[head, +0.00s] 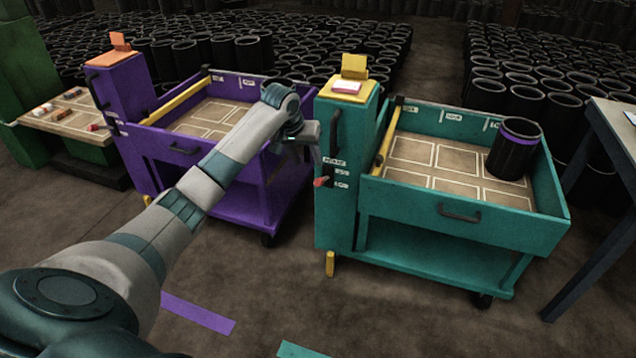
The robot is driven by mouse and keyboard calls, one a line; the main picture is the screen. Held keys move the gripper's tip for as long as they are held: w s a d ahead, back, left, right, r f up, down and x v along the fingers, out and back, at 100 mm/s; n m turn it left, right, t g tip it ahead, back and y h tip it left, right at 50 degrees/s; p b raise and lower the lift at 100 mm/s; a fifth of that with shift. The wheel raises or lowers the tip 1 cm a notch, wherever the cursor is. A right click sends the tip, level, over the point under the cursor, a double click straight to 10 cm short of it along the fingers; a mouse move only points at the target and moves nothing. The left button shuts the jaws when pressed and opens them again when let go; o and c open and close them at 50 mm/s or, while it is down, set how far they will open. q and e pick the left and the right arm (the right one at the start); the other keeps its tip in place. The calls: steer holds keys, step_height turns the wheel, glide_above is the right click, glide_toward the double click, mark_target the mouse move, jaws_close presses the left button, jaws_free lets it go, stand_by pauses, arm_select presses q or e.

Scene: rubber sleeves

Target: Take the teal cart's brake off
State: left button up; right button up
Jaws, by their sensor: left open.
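The teal cart (465,215) stands right of centre with a tall post (345,215) at its left end. A brake lever with a red knob (321,182) sticks out from the post's left side, beside a small labelled plate (341,172). A yellow foot (330,263) shows at the post's base and appears to reach the floor. My left gripper (318,157) is open and empty, just above the red knob and close to the post. Its fingertips are small and partly hidden, so I cannot tell whether they touch anything. My right gripper is out of view.
A black sleeve with a purple band (513,148) stands in the teal cart's tray. A purple cart (225,205) stands left, behind my left arm. A table (612,130) is at the right edge. Many black sleeves fill the back. The front floor is clear apart from tape strips.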

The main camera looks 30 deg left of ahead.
mark_target(317, 181)
arm_select(q)
steer(key=b+x, duration=0.1)
steer(key=x, duration=1.2)
steer(key=shift+s, duration=0.1)
steer(key=shift+w+f, duration=0.25)
steer(key=shift+f, duration=0.3)
steer(key=shift+w+f, duration=0.1)
steer(key=shift+f, duration=0.1)
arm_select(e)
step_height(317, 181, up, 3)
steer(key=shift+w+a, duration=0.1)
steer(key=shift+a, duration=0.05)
arm_select(q)
steer(key=c, duration=1.1)
jaws_close()
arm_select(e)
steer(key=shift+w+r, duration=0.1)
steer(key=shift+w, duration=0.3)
